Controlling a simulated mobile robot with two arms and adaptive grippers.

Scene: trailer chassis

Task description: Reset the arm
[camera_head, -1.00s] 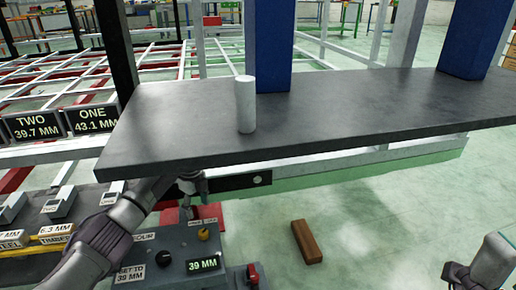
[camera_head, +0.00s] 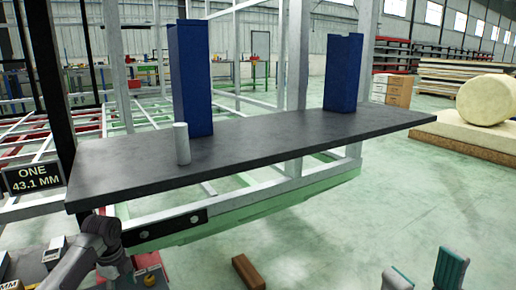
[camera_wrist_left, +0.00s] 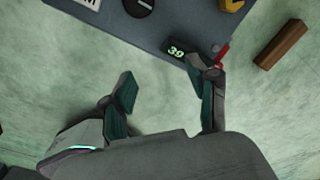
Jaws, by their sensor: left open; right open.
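My left arm enters the head view at the lower left. Its gripper (camera_head: 118,268) is below the dark tabletop's front edge, small and partly cut by the frame. In the left wrist view this gripper (camera_wrist_left: 163,88) has its two green-padded fingers spread wide, with only pale floor and the edge of a grey control box (camera_wrist_left: 180,25) beyond them. Nothing is held. My right gripper (camera_head: 424,268) stands at the bottom right of the head view, its fingers apart and empty over the green floor.
The dark tabletop (camera_head: 260,155) carries a white cylinder (camera_head: 182,143) and two blue posts (camera_head: 190,80). A brown block (camera_head: 247,272) lies on the floor between my grippers. A black "ONE 43.1 MM" display (camera_head: 34,178) is at left.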

